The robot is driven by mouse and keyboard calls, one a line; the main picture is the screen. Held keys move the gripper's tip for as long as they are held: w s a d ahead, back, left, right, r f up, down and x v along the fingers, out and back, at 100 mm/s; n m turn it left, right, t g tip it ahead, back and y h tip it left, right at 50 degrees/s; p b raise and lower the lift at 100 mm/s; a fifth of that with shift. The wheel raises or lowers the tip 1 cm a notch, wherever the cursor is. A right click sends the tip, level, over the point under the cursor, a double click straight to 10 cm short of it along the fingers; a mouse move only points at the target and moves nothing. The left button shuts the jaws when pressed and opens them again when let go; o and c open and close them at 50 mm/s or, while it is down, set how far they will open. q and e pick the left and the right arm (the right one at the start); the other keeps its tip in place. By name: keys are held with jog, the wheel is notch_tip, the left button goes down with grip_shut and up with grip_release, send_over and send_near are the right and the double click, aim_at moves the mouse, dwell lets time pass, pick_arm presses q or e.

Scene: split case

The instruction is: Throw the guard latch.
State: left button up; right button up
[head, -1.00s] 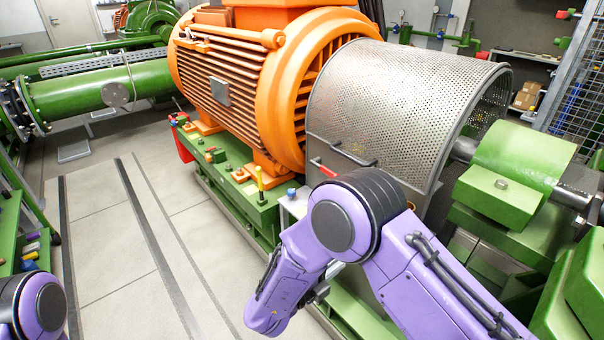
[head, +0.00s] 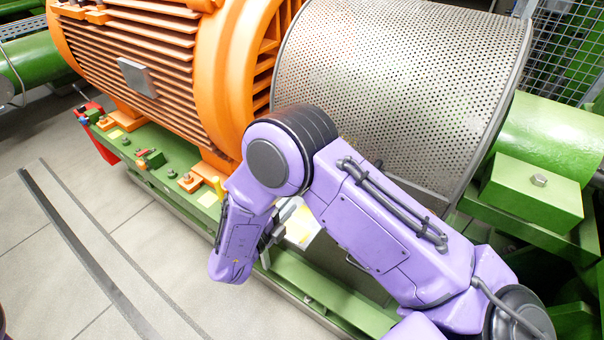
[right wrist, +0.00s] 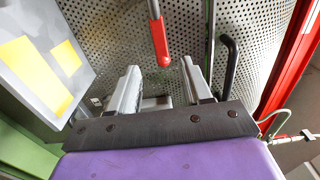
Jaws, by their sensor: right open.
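The guard is a perforated metal cover (head: 400,80) beside the orange motor; its mesh also fills the back of the right wrist view (right wrist: 265,40). The latch lever (right wrist: 160,42), a thin metal rod with a red grip, hangs in front of the mesh in the right wrist view. In the head view my right arm hides it. My right gripper (right wrist: 160,76) is open, with its two grey fingers pointing at the guard. The lever's red end appears between the fingertips; I cannot tell how deep it sits, and nothing is gripped. My left gripper is out of view.
A black handle (right wrist: 230,66) stands on the guard right of the fingers. A pale plate with yellow patches (right wrist: 40,68) is close on the left. A red post (right wrist: 292,55) stands at the right. The orange motor (head: 170,50) is left of the guard; open floor (head: 90,240) lies at lower left.

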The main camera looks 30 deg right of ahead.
jog(key=p+x, duration=0.1)
jog(key=x, duration=0.8)
jog(key=shift+s, duration=0.2)
jog(key=shift+c, duration=0.3)
grip_shut()
